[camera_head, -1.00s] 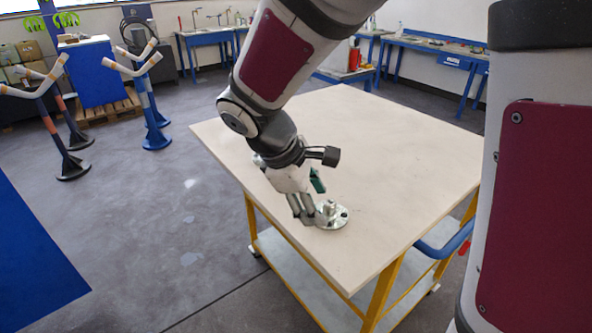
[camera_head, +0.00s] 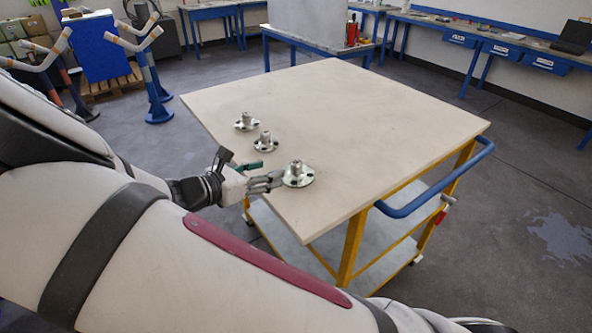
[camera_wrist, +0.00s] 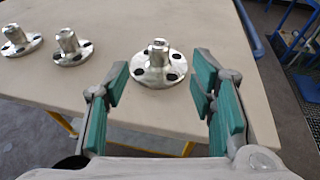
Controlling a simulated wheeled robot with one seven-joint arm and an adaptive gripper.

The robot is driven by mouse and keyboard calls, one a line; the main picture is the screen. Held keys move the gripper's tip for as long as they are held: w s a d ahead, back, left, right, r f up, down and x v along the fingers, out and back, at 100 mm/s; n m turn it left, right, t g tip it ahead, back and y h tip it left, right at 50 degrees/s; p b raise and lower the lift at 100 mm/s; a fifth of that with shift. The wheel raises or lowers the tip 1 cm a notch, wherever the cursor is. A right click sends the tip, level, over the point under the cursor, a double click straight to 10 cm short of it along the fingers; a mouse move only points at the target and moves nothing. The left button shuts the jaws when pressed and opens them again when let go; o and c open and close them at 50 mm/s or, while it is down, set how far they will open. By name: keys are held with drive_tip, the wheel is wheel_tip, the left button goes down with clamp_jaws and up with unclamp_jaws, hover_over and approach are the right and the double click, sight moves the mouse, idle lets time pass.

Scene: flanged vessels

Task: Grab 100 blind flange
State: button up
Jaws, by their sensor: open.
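Three metal flanges, each a round disc with bolt holes and a raised hub, stand on the table. The nearest and largest-looking flange (camera_head: 298,174) is right at my gripper's fingertips; it also shows in the wrist view (camera_wrist: 156,70). A middle flange (camera_head: 265,142) and a far flange (camera_head: 247,122) stand in a row behind it, and at the left in the wrist view. I cannot read any size mark. My gripper (camera_head: 272,181) is open, reaching in low from the left. In the wrist view, its green-padded fingers (camera_wrist: 158,95) lie either side of the nearest flange, with the disc just ahead.
The pale table top (camera_head: 370,115) on a yellow frame is clear right of and behind the flanges. A blue handle (camera_head: 435,186) sticks out at the right side. The table's left edge passes under my gripper.

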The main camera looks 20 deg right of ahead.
sight(296, 162)
drive_tip(key=p+x, duration=0.1)
drive_tip(key=x, duration=1)
drive_tip(key=shift+w+d+f, duration=0.2)
drive_tip(key=shift+w+f, duration=0.05)
drive_tip(key=shift+w, duration=0.1)
clamp_jaws()
